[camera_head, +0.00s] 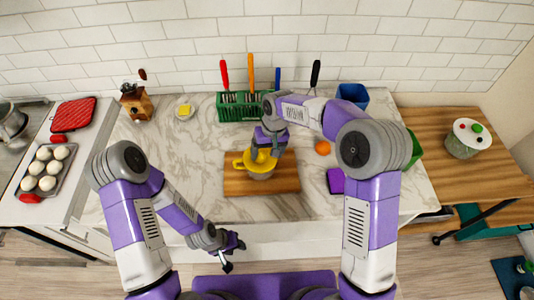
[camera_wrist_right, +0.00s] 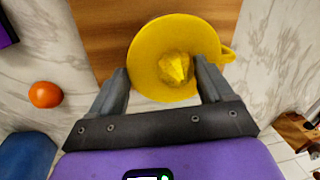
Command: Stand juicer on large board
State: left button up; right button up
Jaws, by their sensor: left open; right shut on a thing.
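The juicer (camera_head: 261,173), with a yellow top and handle and a grey lower part, is upright over the large wooden board (camera_head: 285,184). I cannot tell whether its base touches the board. My right gripper (camera_head: 267,151) reaches it from behind and is shut on it. In the right wrist view the fingers of my right gripper (camera_wrist_right: 163,84) lie on either side of the yellow juicer top (camera_wrist_right: 148,52), with the board (camera_wrist_right: 105,35) beyond. My left gripper (camera_head: 232,256) is open and empty, low in front of the counter.
A green rack (camera_head: 232,112) with several colored-handled utensils stands at the back. An orange (camera_head: 322,148) and a purple item (camera_head: 335,181) lie right of the board. A blue container (camera_head: 353,94) stands back right. The marble counter left of the board (camera_head: 185,150) is clear.

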jog(key=shift+w+f, duration=0.1)
jog(key=shift+f, duration=0.45)
jog(key=shift+f, duration=0.2)
jog(key=o, duration=1.4)
jog(key=shift+o, duration=0.2)
jog(key=shift+r, duration=0.1)
jog(key=shift+r, duration=0.1)
jog(key=shift+r, duration=0.4)
notch_tip(320, 180, up, 11)
jog(key=d+p, duration=0.1)
jog(key=shift+d, duration=0.4)
